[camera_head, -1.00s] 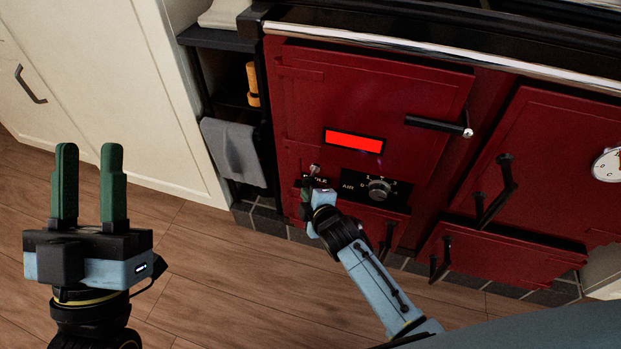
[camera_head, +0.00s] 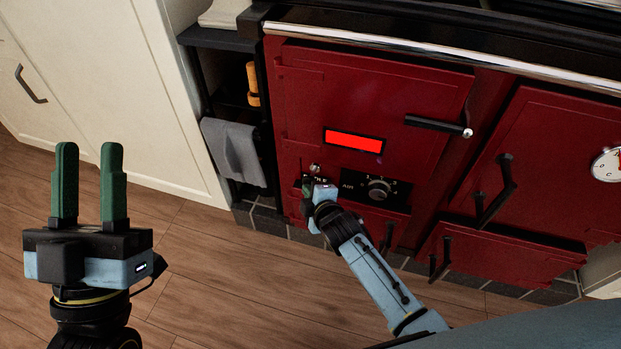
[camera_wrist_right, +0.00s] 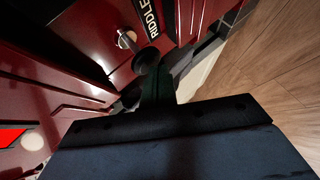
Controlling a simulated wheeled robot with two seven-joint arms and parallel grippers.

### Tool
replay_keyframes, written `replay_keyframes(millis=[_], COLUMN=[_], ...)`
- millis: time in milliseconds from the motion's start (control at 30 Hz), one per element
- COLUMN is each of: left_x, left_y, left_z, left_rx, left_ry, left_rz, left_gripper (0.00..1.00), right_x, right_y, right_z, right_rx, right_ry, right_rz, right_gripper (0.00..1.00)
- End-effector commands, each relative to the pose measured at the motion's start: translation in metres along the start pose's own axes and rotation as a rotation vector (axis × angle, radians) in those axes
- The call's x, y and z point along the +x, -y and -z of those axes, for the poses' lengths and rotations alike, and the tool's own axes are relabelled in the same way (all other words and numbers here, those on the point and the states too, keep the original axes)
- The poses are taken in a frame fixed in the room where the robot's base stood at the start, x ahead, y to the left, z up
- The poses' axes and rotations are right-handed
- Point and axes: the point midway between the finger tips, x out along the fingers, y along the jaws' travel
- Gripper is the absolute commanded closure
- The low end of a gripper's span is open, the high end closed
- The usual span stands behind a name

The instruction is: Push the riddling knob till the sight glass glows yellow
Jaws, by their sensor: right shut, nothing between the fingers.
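The sight glass (camera_head: 353,141) on the red stove door glows red; its edge also shows in the right wrist view (camera_wrist_right: 10,138). The riddling knob (camera_head: 315,168) sits below it to the left. In the right wrist view the knob is a silver rod with a dark ball end (camera_wrist_right: 145,61), beside the RIDDLE label (camera_wrist_right: 150,18). My right gripper (camera_head: 306,186) is shut and empty, just below the knob. Its green fingers (camera_wrist_right: 157,80) end close to the ball; I cannot tell whether they touch. My left gripper (camera_head: 88,150) is open and empty, far left above the floor.
The AIR dial (camera_head: 379,190) is just right of my right gripper. A black door handle (camera_head: 437,126) and a chrome rail (camera_head: 440,51) stick out above. A grey towel (camera_head: 233,151) hangs on the left. The wooden floor (camera_head: 220,275) is clear.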

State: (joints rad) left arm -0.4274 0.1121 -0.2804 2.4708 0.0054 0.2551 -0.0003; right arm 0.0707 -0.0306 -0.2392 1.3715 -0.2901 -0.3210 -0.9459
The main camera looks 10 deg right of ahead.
Motion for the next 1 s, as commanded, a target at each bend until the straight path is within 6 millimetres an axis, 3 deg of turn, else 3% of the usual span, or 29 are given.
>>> replay_keyframes(millis=[1000], left_x=[0.0000], left_y=[0.0000], left_z=[0.0003], left_rx=[0.000], left_ry=[-0.001], left_rz=[0.000], left_gripper=[0.64], right_x=[0.0087], right_y=[-0.0066], right_z=[-0.0070], right_rx=[0.000], right_ry=[0.001], right_rz=[0.000], right_gripper=[1.00])
